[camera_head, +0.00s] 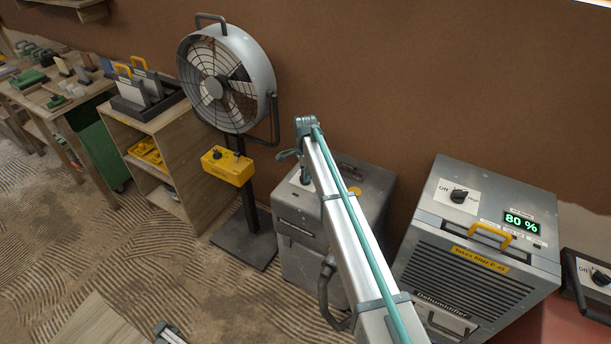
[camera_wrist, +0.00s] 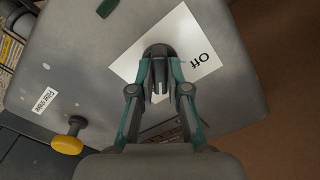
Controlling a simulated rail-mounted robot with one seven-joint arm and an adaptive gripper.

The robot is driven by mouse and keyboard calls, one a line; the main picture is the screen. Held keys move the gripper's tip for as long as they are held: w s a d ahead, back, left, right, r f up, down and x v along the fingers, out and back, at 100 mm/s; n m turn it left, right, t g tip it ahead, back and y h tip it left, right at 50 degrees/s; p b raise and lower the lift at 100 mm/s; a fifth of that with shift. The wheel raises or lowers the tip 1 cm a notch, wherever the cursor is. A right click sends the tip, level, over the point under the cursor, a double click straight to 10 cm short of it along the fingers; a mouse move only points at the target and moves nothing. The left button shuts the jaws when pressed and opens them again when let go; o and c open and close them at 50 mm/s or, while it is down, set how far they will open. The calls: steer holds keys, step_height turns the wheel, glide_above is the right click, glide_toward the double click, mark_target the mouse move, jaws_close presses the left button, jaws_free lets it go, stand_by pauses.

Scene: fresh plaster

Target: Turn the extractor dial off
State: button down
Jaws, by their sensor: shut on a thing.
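The extractor appears to be the grey metal machine (camera_head: 373,183) standing against the wall in the head view, partly hidden behind my arm. Its top fills much of the wrist view (camera_wrist: 90,65). A dark dial (camera_wrist: 158,48) sits on a white card (camera_wrist: 203,45) marked "Off", which reads upside down there. My gripper (camera_wrist: 159,62) is shut on the dial, one finger on each side. In the head view my arm covers most of the gripper and the dial.
A yellow knob (camera_wrist: 67,144) stands on the same top, near my gripper. A dehumidifier (camera_head: 470,265) with its own dial (camera_head: 459,195) and an "80 %" display stands to the right. A drum fan (camera_head: 225,80) on a stand is to the left. Another Off-marked dial (camera_head: 600,277) is at far right.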

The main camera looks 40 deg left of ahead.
steer(key=n+b, duration=0.1)
steer(key=n, duration=0.3)
steer(key=n+b, duration=0.1)
steer(key=n, duration=0.3)
steer(key=n+b, duration=0.1)
steer(key=n, duration=0.3)
steer(key=shift+n, duration=2.2)
steer(key=c, duration=1.1)
jaws_free()
steer(key=shift+c, duration=0.2)
steer(key=shift+r, duration=0.15)
step_height(320, 180, up, 12)
